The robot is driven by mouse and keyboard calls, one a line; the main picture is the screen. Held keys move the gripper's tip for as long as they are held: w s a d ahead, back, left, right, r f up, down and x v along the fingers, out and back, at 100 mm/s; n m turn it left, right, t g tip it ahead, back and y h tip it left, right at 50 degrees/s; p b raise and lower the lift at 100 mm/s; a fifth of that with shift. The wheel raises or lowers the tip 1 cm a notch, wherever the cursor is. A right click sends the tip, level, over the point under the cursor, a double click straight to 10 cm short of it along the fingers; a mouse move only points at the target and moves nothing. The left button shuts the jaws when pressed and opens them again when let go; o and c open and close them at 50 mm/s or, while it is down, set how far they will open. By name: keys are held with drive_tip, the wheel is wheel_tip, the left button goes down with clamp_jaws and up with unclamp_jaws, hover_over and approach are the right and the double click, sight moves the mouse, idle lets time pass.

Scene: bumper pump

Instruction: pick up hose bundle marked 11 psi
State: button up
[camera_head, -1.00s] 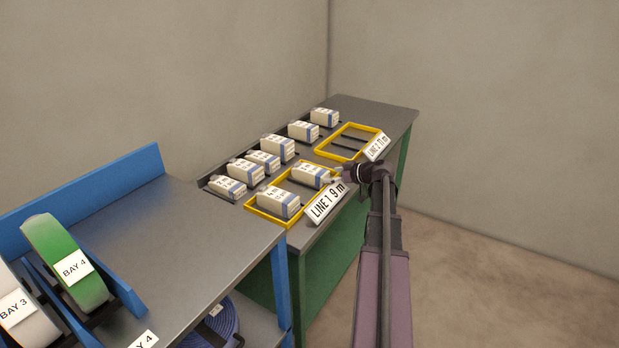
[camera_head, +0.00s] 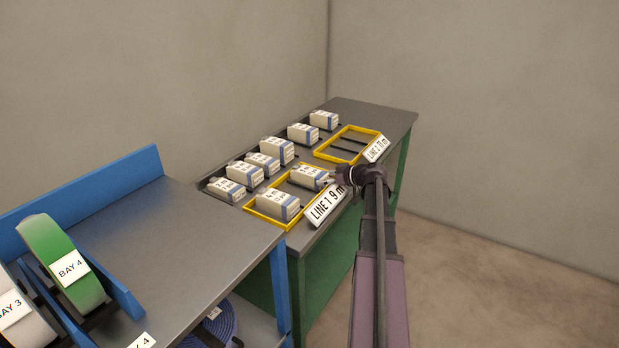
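Several white hose bundles with blue bands and printed labels lie on the grey bench. Their psi marks are too small to read, so I cannot tell which is marked 11 psi. One bundle (camera_head: 278,205) lies in the near part of the yellow LINE 1 frame (camera_head: 262,219), and another bundle (camera_head: 308,177) lies in its far part. My gripper (camera_head: 328,182) is low at the right end of that far bundle. The fingers are tiny and partly hidden by my arm, so their opening and any contact are unclear.
More bundles (camera_head: 277,151) stand in a row along the back. The yellow LINE 2 frame (camera_head: 318,155) is empty. Upright signs, LINE 1 9 m (camera_head: 325,206) and LINE 2 11 m (camera_head: 376,149), stand at the front edge. A blue-edged table (camera_head: 190,250) with hose reels is at the near left.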

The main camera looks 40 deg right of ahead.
drive_tip(key=c, duration=0.4)
drive_tip(key=shift+r, duration=0.2)
wheel_tip(320, 180, up, 10)
drive_tip(key=p, duration=1)
drive_tip(key=shift+f, duration=0.2)
idle(0.4)
